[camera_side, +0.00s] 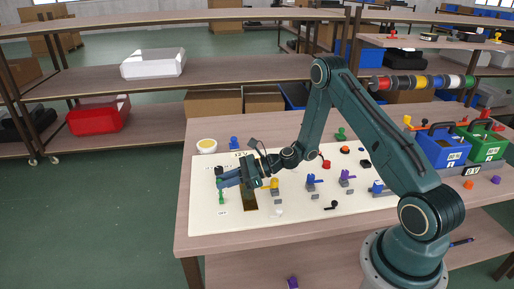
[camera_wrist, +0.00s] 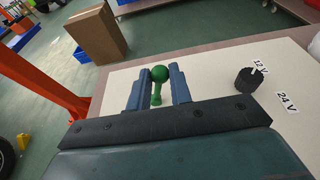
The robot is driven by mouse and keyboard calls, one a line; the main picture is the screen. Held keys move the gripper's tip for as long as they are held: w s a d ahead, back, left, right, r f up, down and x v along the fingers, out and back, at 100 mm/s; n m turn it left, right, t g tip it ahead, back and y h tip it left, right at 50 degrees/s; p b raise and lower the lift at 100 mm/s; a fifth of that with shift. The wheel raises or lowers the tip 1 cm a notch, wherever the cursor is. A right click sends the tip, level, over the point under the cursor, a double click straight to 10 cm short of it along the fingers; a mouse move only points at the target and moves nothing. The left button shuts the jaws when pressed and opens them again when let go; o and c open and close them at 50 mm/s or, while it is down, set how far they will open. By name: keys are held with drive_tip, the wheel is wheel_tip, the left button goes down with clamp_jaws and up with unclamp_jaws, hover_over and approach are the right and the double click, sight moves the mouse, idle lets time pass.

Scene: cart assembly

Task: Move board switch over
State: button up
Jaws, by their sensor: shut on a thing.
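The pale board (camera_side: 300,215) lies on the wooden table. A green lever with a round knob (camera_wrist: 160,74) stands between my gripper's two fingers in the wrist view; its green part also shows below the fingers in the side view (camera_side: 221,198). My gripper (camera_side: 220,184) is shut on this green lever at the board's left end. In the wrist view my gripper (camera_wrist: 159,88) has a finger on each side of the knob. The lever's base is partly hidden.
A black rotary knob (camera_wrist: 248,80) sits near the lever, beside 12 V and 24 V labels. A yellow part (camera_side: 274,185), blue part (camera_side: 311,180) and purple part (camera_side: 345,176) stand right of my gripper.

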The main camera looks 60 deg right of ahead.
drive_tip(key=shift+s+a+r, duration=0.1)
drive_tip(key=shift+s+a, duration=0.3)
drive_tip(key=shift+s, duration=0.05)
drive_tip(key=shift+s+a, duration=0.1)
drive_tip(key=shift+a, duration=0.05)
drive_tip(key=shift+s+a, duration=0.5)
drive_tip(key=shift+a, duration=0.05)
drive_tip(key=shift+s+a, duration=0.1)
idle(0.4)
drive_tip(key=shift+s+a+f, duration=0.3)
drive_tip(key=shift+s+a, duration=0.2)
drive_tip(key=shift+s, duration=0.05)
drive_tip(key=o, duration=0.8)
drive_tip(key=shift+o, duration=0.2)
